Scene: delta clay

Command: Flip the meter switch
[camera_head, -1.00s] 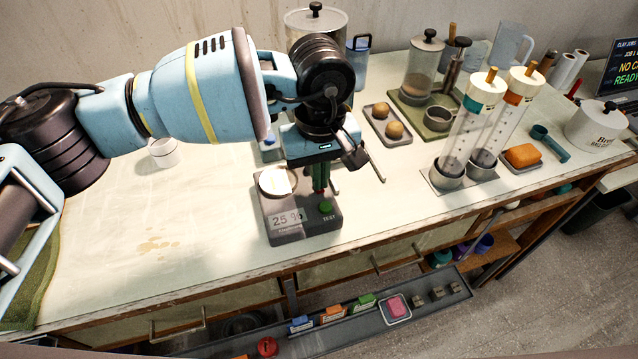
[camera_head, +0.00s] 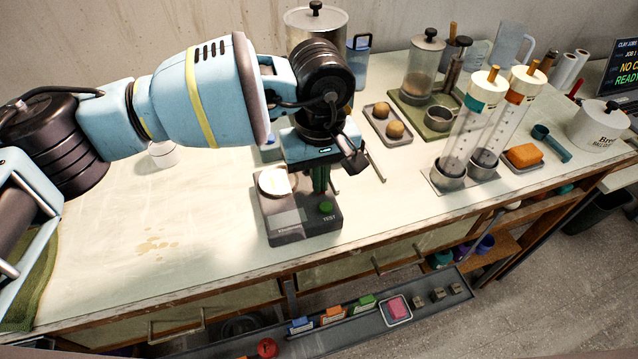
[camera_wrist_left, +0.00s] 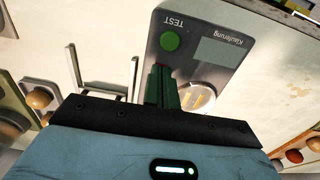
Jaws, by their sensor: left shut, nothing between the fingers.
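The meter (camera_head: 300,228) is a dark grey box on the bench with a round pale dish (camera_head: 274,182) on top. It has a green round button (camera_head: 326,207) marked TEST and a grey display (camera_head: 287,223) with no reading visible. My left gripper (camera_head: 320,185) points down at the meter's right rear part, behind the green button. Its green fingers are shut and empty. In the left wrist view the fingertips (camera_wrist_left: 162,75) show over the meter, just short of the button (camera_wrist_left: 169,41). I cannot tell whether they touch the meter. My right gripper is not in view.
A small tray (camera_head: 391,139) with two brown balls, clear tubes (camera_head: 463,140) in metal cups and an orange block (camera_head: 524,155) stand to the right. A white cup (camera_head: 163,153) stands at left. The bench is mostly clear at left and in front of the meter.

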